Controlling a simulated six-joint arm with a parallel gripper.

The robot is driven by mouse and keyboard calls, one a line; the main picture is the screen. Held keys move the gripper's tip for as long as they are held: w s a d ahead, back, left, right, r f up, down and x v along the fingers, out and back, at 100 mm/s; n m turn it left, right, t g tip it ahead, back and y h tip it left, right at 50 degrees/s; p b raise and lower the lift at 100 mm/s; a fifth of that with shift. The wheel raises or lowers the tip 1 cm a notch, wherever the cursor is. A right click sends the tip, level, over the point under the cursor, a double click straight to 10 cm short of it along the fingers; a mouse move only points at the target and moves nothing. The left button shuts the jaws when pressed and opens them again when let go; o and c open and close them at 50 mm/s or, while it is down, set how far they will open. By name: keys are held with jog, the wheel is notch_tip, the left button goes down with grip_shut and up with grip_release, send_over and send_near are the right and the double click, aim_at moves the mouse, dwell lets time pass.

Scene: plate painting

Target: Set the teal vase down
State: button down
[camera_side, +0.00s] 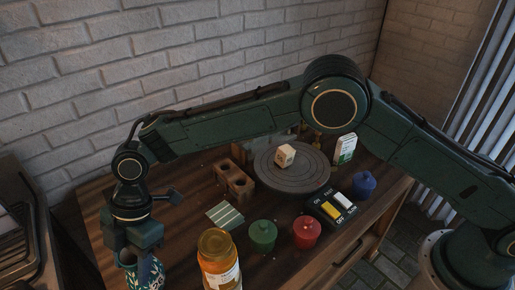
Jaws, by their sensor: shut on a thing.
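The teal vase (146,274) is at the bottom left of the side view, with a pale leaf-like pattern on it. My gripper (132,256) points down and is shut on the vase's upper part. The vase's lower part is cut off by the bottom edge of the picture, so I cannot tell whether it touches the wooden table (175,262).
An amber jar (218,260) stands just right of the vase. Green (262,236), red (306,232) and blue (364,185) lidded pots, a switch box (331,207), a striped tile (225,215), a holed wooden block (233,182) and a grey turntable (300,178) bearing a small cube (285,156) stand further right.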

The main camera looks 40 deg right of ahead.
jog(key=shift+f, duration=2.1)
jog(key=shift+f, duration=0.15)
jog(key=c, duration=0.7)
grip_release()
jog(key=v, duration=1.2)
